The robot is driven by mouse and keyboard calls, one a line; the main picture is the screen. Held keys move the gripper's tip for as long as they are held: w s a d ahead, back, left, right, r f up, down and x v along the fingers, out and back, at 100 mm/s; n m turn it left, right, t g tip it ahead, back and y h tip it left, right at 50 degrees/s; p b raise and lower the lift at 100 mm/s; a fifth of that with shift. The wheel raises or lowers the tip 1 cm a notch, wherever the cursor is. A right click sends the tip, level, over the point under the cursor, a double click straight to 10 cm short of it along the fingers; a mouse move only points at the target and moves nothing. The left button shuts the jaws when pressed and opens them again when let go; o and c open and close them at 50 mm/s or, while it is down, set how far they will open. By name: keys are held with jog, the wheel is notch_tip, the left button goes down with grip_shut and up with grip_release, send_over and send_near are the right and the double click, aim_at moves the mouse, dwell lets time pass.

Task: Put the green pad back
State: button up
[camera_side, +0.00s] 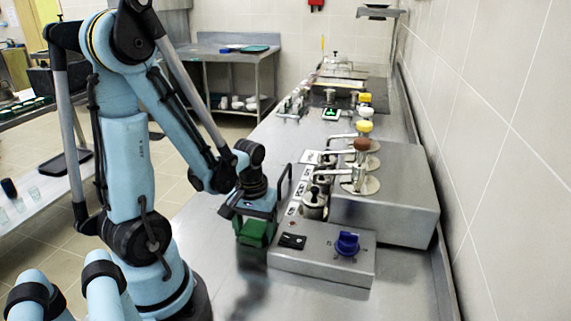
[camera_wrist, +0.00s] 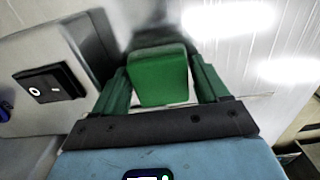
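The green pad (camera_wrist: 158,76) is a bright green block with rounded corners. In the wrist view it sits between the two dark green fingers of my gripper (camera_wrist: 160,68), whose tips lie against its sides. My gripper looks shut on it. In the side view my gripper (camera_side: 254,236) points down over the steel counter, left of the grey control box, with the green pad (camera_side: 252,233) at its fingers. The pad appears above the counter, with a dark reflection below; the exact gap is hard to tell.
The control box (camera_side: 320,262) with a black switch (camera_side: 292,240) and blue knob (camera_side: 347,243) stands close right of my gripper. Behind it is a steel unit (camera_side: 385,205) with yellow- and brown-topped handles. The front counter (camera_side: 300,305) is clear.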

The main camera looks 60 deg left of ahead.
aim_at(255, 228)
jog(key=shift+r, duration=0.1)
jog(key=shift+r, duration=5.9)
jog(key=w+d+r+m+t, duration=0.2)
jog(key=w+d+m+t, duration=0.4)
jog(key=d+m, duration=0.3)
jog(key=shift+w+d+t, duration=0.35)
jog(key=shift+d+t, duration=0.25)
jog(key=shift+d, duration=0.3)
